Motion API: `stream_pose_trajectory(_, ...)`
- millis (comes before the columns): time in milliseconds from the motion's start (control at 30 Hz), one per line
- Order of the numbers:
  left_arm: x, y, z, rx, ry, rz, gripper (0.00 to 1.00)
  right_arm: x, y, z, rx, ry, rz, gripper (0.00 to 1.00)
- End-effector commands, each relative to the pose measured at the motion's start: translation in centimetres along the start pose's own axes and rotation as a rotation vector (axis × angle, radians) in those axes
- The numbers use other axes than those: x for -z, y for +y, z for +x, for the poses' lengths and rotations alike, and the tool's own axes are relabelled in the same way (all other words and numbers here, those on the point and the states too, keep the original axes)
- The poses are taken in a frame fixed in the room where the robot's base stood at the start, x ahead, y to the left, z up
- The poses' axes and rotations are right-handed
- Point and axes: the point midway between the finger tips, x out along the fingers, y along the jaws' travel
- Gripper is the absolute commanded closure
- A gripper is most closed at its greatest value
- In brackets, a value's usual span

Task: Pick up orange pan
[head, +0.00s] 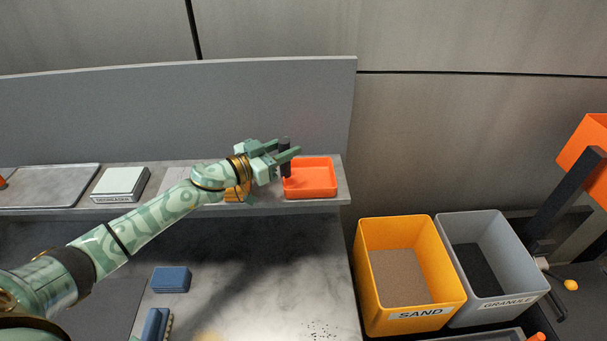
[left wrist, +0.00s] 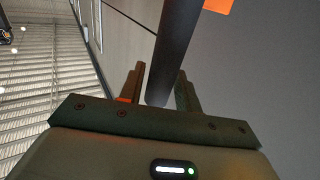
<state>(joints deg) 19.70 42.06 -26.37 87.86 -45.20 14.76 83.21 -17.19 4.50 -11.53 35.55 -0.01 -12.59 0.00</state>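The orange pan (head: 312,176) sits on the right end of the raised grey shelf. A dark, bar-like handle (head: 285,162) stands up at the pan's left side. My left gripper (head: 288,146) is at this handle, with its fingers apart on either side of it. In the left wrist view the dark handle (left wrist: 174,45) runs between the two fingertips (left wrist: 160,80), close to the right one, with a small gap at the left one. A corner of the orange pan (left wrist: 218,5) shows at the top there. My right gripper is out of view.
The shelf (head: 325,203) has a grey panel (head: 200,110) behind it. A yellow SAND bin (head: 412,306) and grey GRANULE bin (head: 500,285) stand right.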

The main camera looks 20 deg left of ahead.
Motion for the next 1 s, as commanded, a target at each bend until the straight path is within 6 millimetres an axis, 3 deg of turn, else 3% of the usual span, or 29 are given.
stream_pose_trajectory(33,0.0,0.0,0.0,0.0,0.0,0.0,0.81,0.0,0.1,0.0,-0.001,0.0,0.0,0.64)
stream_pose_trajectory(100,0.0,0.0,0.0,0.0,0.0,0.0,1.0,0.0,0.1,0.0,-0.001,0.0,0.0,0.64)
stream_pose_trajectory(467,0.3,0.0,0.0,0.0,0.001,0.001,1.0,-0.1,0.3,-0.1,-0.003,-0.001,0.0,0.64)
stream_pose_trajectory(567,1.2,-0.1,0.0,0.0,0.002,0.002,1.0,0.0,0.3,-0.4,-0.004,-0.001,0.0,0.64)
stream_pose_trajectory(700,3.7,-0.1,-0.1,-0.001,0.003,0.006,1.0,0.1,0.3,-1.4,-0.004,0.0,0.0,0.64)
stream_pose_trajectory(933,9.7,1.7,-5.2,-0.005,-0.004,0.007,1.0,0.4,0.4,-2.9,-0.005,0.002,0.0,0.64)
stream_pose_trajectory(1000,9.8,2.5,-7.4,-0.005,-0.008,0.003,1.0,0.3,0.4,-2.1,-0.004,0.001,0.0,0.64)
